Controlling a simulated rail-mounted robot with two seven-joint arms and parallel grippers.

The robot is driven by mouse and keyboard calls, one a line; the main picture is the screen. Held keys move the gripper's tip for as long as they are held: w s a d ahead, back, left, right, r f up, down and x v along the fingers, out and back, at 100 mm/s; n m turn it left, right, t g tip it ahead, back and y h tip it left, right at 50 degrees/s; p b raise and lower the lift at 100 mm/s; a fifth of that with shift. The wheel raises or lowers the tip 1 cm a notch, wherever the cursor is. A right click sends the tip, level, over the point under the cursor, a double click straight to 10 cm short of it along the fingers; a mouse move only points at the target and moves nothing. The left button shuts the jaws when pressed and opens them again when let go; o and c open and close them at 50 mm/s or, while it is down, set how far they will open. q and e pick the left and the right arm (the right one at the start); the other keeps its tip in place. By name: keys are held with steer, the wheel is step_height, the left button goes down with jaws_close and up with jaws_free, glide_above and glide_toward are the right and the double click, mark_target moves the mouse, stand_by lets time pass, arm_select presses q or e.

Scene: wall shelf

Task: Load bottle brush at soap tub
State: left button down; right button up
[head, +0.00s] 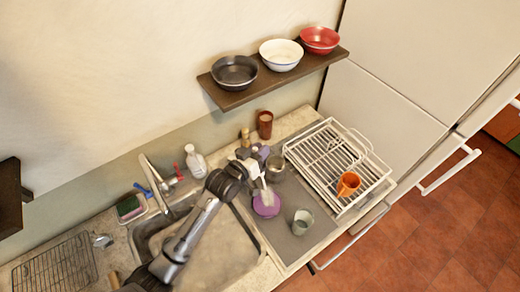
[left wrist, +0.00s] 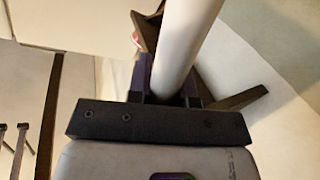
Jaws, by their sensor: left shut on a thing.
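My left gripper (head: 257,170) is over the counter right of the sink, shut on the bottle brush. The brush's pale head (head: 265,194) points down at a round purple tub (head: 267,209), which looks like the soap tub. The head overlaps the tub in the picture; I cannot tell whether it is inside or just above it. In the left wrist view, the brush's thick white handle (left wrist: 185,45) stands between the two fingers (left wrist: 168,85). The tub is not visible in that view. My right gripper is not in view.
A metal cup (head: 275,170) stands close behind the tub and a grey-green cup (head: 302,222) to its right. The sink (head: 215,250) lies left; a shelf (head: 290,80) with bowls hangs above.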

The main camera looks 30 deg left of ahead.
arm_select(q)
steer(key=shift+f, duration=0.3)
steer(key=shift+f, duration=0.1)
stand_by(0.7)
steer(key=shift+f, duration=0.15)
stand_by(1.1)
step_height(320, 180, up, 7)
steer(key=p, duration=0.7)
steer(key=shift+p, duration=0.3)
stand_by(0.7)
